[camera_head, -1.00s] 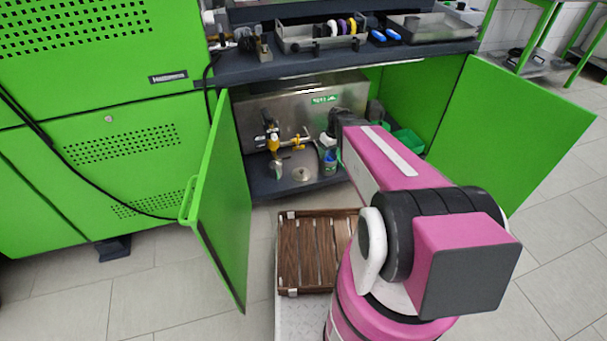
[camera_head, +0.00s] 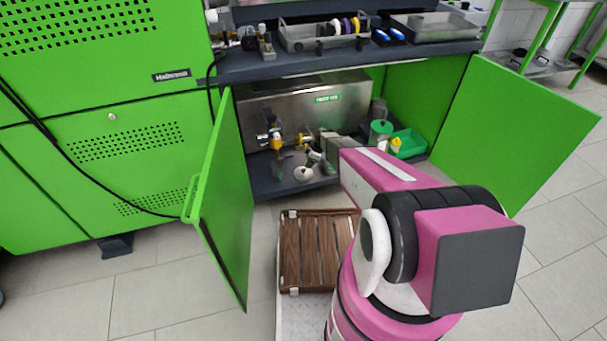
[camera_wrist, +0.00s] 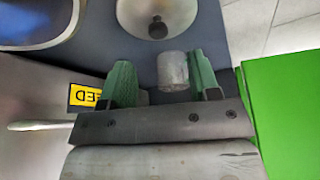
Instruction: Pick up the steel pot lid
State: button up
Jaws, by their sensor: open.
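The steel pot lid (camera_head: 303,174) lies on the dark cabinet floor, a round shiny disc with a dark knob. In the wrist view the lid (camera_wrist: 133,14) is at the top edge, partly cut off, beyond my fingertips. My gripper (camera_wrist: 160,72) is open, with its two green fingers apart. My gripper (camera_head: 316,161) shows small in the head view, just right of the lid. A grey cylinder (camera_wrist: 173,71) appears between the fingers in the wrist view; I cannot tell whether they touch it. The lid is not held.
A steel tank (camera_head: 290,103) fills the cabinet's back, with yellow-and-black valves (camera_head: 275,141) at its left. A green bin (camera_head: 408,144) stands to the right. Open green doors (camera_head: 226,205) flank the opening. A slatted wooden crate (camera_head: 302,250) sits in front, below.

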aim_at(304, 169)
jog(key=shift+x, duration=3.55)
jog(key=shift+w, duration=0.1)
jog(key=c, duration=1)
